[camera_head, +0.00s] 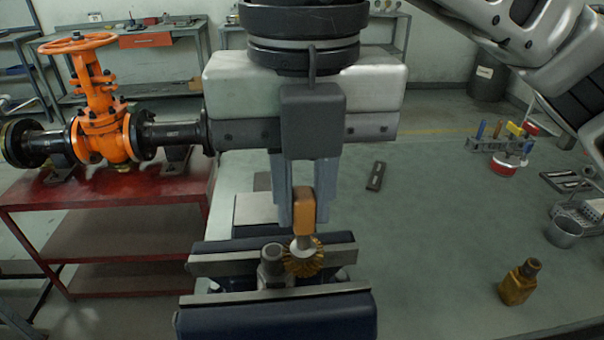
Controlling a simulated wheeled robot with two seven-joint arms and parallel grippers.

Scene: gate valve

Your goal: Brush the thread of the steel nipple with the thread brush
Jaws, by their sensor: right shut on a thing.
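My right gripper (302,212) points down in the middle of the picture and is shut on the orange handle of the thread brush (304,204). The brush's round, golden bristle head (304,260) hangs below the handle. The steel nipple (271,266) stands upright between the jaws of the dark blue vise (280,315). The bristle head is just right of the nipple, close beside it; I cannot tell whether they touch. The nipple's thread is too small to make out clearly. My left gripper is not in view.
A brass fitting (519,283) and a metal cup (564,233) stand on the bench at right. A tool rack (500,141) and a red tin (503,164) are farther back. A small dark block (376,176) lies mid-bench. An orange gate valve (103,130) sits on a red cart at left.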

